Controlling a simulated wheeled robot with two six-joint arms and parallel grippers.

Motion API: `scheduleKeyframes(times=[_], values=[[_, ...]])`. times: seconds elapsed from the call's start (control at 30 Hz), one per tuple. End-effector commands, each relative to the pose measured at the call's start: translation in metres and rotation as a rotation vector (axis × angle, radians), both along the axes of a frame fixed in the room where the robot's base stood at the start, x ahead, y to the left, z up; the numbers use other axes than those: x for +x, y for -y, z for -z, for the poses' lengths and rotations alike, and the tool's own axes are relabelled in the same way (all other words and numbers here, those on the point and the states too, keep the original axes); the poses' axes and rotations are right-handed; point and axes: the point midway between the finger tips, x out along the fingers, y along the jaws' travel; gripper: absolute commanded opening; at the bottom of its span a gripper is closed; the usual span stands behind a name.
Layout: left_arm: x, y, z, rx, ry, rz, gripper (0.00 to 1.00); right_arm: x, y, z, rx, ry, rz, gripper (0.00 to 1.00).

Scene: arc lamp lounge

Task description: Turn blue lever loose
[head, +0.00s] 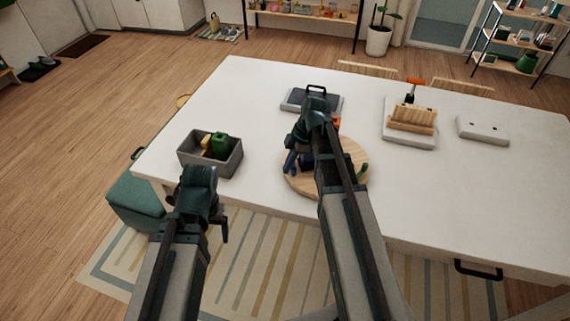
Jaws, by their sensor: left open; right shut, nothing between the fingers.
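A round wooden board (352,160) lies near the front of the white table, partly hidden under my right arm. A blue lever-like piece (290,163) stands at its left side, and a green piece (363,171) stands at its right edge. A darker blue part shows between them. My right gripper (298,140) is over the board's left part, close to the blue piece; it is shut and empty. Its fingertips are hard to make out, so I cannot tell whether it touches the piece. My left gripper (204,208) is open and empty, in front of the grey bin.
The grey bin (225,165) holds a green and a tan item. A grey tray (294,99) with a black handle lies behind the board. A wooden block rack (411,119) and a white block (483,130) stand to the right. The table's right front is clear.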

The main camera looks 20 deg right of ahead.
Motion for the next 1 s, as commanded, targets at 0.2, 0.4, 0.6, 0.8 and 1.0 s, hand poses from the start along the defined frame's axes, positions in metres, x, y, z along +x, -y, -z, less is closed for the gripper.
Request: scheduleKeyframes(times=[0.2, 0.4, 0.6, 0.8, 1.0], values=[[0.000, 0.000, 0.000, 0.000, 0.000, 0.000, 0.85, 0.000, 0.000, 0.000, 0.000, 0.000, 0.002, 0.00], [0.000, 0.000, 0.000, 0.000, 0.000, 0.000, 0.85, 0.006, 0.002, 0.000, 0.000, 0.001, 0.004, 0.00], [0.000, 0.000, 0.000, 0.000, 0.000, 0.000, 0.85, 0.014, 0.006, 0.000, 0.000, 0.001, 0.004, 0.00], [0.000, 0.000, 0.000, 0.000, 0.000, 0.000, 0.85, 0.015, 0.006, 0.000, 0.000, 0.001, 0.004, 0.00], [0.000, 0.000, 0.000, 0.000, 0.000, 0.000, 0.85, 0.015, 0.005, 0.000, 0.000, 0.001, 0.004, 0.00]])
